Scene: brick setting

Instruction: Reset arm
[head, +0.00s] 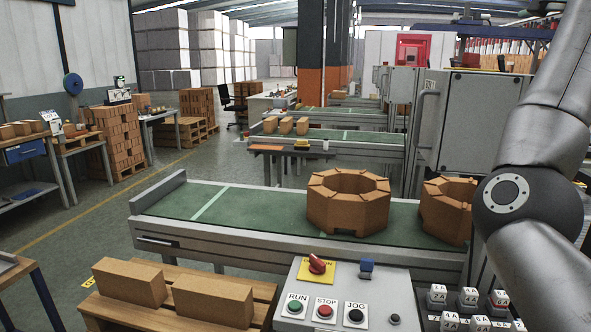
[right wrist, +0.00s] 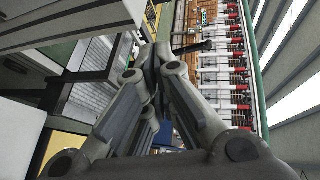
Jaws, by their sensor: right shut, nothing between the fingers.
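My right arm rises along the right edge of the head view, and its gripper is outside that view. In the right wrist view my right gripper (right wrist: 152,60) is shut with its fingertips together and nothing between them. It points into free space. My left arm and gripper show in neither view.
A green conveyor (head: 260,208) carries brick rings (head: 349,201) (head: 447,210), the right one partly behind my arm. In front stand a control panel (head: 345,290) with RUN, STOP and JOG buttons and a pallet (head: 165,318) with two bricks (head: 130,281) (head: 214,300). Open floor lies left.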

